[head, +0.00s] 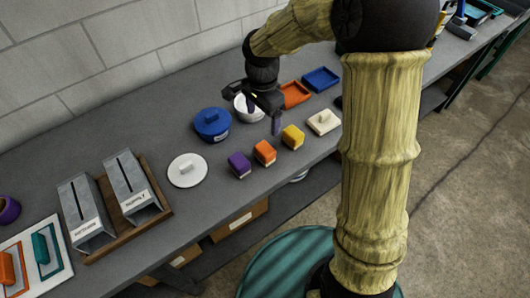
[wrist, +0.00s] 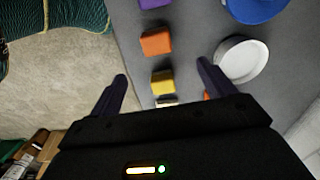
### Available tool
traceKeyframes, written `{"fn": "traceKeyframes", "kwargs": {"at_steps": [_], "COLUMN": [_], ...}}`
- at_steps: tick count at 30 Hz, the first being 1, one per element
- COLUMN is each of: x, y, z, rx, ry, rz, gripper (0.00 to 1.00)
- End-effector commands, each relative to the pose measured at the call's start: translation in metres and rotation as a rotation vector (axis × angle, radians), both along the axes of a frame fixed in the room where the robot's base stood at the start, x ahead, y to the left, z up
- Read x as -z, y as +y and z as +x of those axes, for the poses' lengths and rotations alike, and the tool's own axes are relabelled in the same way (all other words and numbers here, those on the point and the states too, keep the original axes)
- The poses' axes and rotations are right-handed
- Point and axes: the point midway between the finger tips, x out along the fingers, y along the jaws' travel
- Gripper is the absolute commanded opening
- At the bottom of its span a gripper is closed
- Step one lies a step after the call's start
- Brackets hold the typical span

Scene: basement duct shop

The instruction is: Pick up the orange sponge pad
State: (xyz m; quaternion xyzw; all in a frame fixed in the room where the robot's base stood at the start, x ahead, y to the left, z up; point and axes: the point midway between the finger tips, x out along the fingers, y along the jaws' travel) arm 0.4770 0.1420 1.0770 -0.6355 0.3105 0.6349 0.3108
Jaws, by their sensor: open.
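The orange sponge pad (head: 264,153) is a small block with a pale lower layer, standing on the grey bench between a purple pad (head: 238,165) and a yellow pad (head: 293,137). In the wrist view the orange pad (wrist: 156,42) lies beyond my fingertips, and the yellow pad (wrist: 163,83) shows between the fingers. My gripper (head: 263,113) is open and empty above the bench, behind the row of pads in the head view. Its two dark fingers also show in the wrist view (wrist: 162,70). Nothing covers the orange pad.
Metal holders (head: 132,188) stand left. The bench's front edge is close.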

Motion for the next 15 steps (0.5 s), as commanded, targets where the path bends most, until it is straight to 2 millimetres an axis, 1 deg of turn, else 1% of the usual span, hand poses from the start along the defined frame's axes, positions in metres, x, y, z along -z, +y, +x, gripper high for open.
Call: {"fn": "traceKeyframes", "kwargs": {"at_steps": [3, 15], "x": [0.021, 0.091], "y": [-0.001, -0.001], "z": [-0.001, -0.002], "rx": [-0.001, -0.002], "ry": [0.007, 0.006], "rz": [-0.001, -0.001], "gripper": [0.82, 0.82]}}
